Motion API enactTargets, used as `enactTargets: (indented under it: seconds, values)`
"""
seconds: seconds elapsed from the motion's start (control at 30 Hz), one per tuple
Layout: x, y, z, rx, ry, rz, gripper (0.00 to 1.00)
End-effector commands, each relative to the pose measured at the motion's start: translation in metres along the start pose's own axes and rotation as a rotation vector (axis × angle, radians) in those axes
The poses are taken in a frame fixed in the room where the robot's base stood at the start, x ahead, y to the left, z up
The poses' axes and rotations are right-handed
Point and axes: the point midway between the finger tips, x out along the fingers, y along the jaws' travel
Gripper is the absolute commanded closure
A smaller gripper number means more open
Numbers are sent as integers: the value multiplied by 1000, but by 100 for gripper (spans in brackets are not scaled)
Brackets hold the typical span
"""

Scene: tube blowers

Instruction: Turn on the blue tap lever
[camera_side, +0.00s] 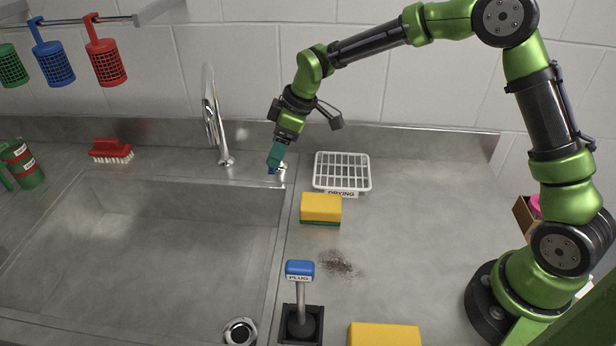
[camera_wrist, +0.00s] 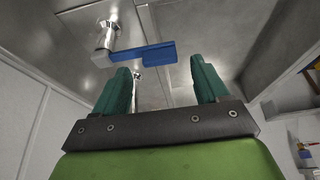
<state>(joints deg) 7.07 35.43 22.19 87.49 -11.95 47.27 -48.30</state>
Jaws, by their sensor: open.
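The blue tap lever (camera_wrist: 150,53) sticks out sideways from a chrome tap base (camera_wrist: 104,36) in the wrist view. In the side view only a small blue bit of the lever (camera_side: 271,170) shows below my fingers; the rest is hidden. My gripper (camera_wrist: 163,85) has its two teal fingers apart, with nothing between them. The lever lies just beyond the fingertips, across the gap, with its free end near the right finger. In the side view my gripper (camera_side: 276,160) points down beside the chrome tap spout. I cannot tell whether a finger touches the lever.
The curved tap spout (camera_side: 213,115) stands left of my gripper behind the sink basin (camera_side: 150,250). A white drying rack (camera_side: 342,171) and a yellow sponge (camera_side: 321,208) are to the right. The counter right of the rack is clear.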

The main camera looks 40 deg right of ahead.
Motion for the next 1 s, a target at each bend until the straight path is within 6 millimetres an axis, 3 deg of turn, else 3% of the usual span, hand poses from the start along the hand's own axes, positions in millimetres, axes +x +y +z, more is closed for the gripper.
enactTargets:
  seconds: [0.2,0.57,1.0]
  values:
    - [24,0,-1,-1,1,0,27]
    - [28,0,-1,-1,1,1,27]
    - [28,0,-1,-1,1,1,94]
